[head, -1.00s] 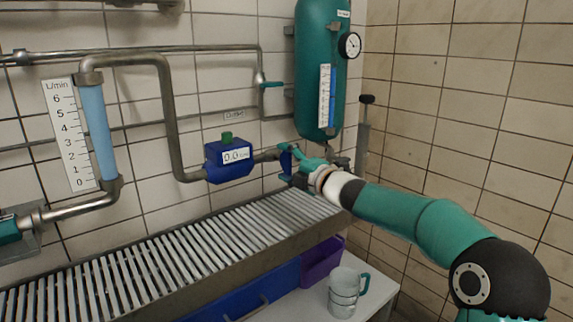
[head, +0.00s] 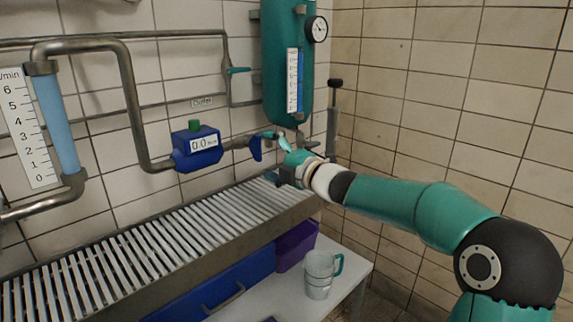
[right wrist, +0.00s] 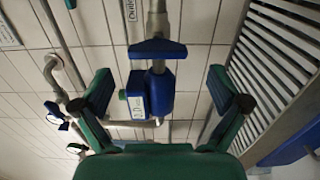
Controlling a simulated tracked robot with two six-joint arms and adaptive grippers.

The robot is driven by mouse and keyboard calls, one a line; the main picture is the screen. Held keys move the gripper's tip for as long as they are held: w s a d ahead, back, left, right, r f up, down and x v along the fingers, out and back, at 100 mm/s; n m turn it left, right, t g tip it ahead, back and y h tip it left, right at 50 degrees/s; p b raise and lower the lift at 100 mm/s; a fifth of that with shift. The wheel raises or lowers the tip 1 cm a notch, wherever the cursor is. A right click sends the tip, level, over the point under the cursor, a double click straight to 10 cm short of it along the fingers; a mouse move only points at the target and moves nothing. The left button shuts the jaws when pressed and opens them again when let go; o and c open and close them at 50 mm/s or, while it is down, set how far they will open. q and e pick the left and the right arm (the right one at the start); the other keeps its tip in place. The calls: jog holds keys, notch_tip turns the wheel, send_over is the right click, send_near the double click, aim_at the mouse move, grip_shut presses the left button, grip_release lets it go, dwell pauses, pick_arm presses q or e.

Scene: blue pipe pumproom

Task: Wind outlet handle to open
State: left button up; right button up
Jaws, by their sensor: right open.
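The outlet handle (head: 256,148) is a blue bar on the pipe end right of the blue flow meter (head: 197,150), which reads about 0.0. In the right wrist view the handle (right wrist: 158,48) lies crosswise, its middle roughly between my fingers left to right. My right gripper (head: 270,157) is open and empty, just right of the handle in the head view. Its two green fingers also show apart in the right wrist view (right wrist: 165,92). The handle appears clear of both fingers. My left gripper is not in view.
A slatted metal grate (head: 150,238) runs below the pipes. A teal tank (head: 288,75) with a gauge hangs above the gripper. A clear jug (head: 320,275) stands on a white surface near blue and purple bins. The tiled right wall is close to my arm.

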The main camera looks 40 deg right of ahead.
jog(key=s, duration=0.6)
jog(key=shift+s+d, duration=0.25)
jog(key=shift+s, duration=0.15)
jog(key=shift+f, duration=0.15)
